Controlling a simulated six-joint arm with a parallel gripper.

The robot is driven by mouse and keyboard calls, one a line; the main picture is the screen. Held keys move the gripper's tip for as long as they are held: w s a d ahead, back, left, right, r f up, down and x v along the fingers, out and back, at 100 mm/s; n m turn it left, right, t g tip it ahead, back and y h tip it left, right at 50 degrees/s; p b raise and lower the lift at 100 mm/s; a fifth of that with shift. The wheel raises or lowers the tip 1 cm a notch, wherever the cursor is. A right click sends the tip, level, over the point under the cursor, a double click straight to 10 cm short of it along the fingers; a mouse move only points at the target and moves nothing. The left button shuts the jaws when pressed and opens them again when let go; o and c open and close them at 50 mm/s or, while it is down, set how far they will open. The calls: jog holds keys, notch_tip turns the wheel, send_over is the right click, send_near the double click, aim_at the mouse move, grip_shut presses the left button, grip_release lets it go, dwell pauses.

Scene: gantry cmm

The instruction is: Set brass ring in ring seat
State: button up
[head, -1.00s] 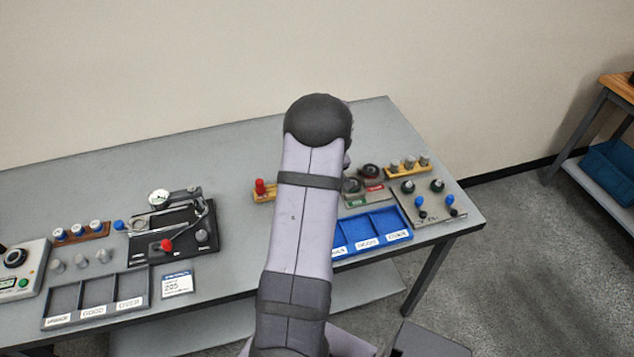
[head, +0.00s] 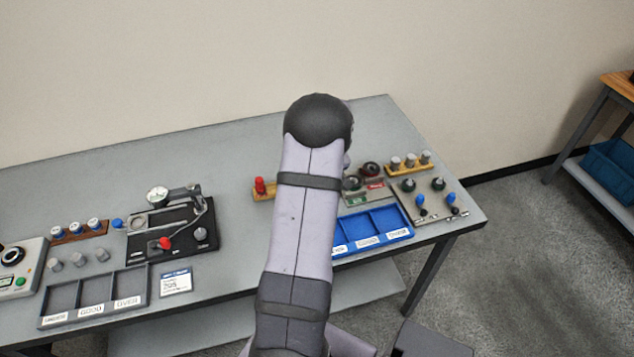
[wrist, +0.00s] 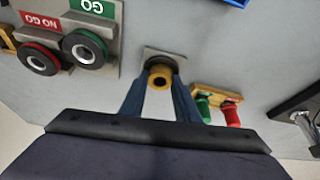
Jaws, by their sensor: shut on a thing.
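The brass ring (wrist: 160,80) shows in the wrist view as a yellow ring with a dark hole. My gripper (wrist: 160,88) is shut on it, with one blue finger on each side. The ring seat (wrist: 177,58), a grey square plate with a dark round part, is directly behind the ring in this view. The ring overlaps the seat in the picture; I cannot tell whether it touches it. In the head view my arm hides the gripper, the ring and the seat.
In the wrist view, GO (wrist: 87,46) and NO GO (wrist: 40,58) ring gauges stand at left. A yellow rack (wrist: 217,92) with green and red plugs is close at right. In the head view, a blue tray (head: 372,241) lies right of my arm.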

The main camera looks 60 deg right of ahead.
jog(key=shift+f, duration=0.1)
jog(key=o, duration=1.6)
jog(key=shift+r+p, duration=1.9)
jog(key=shift+r, duration=1.65)
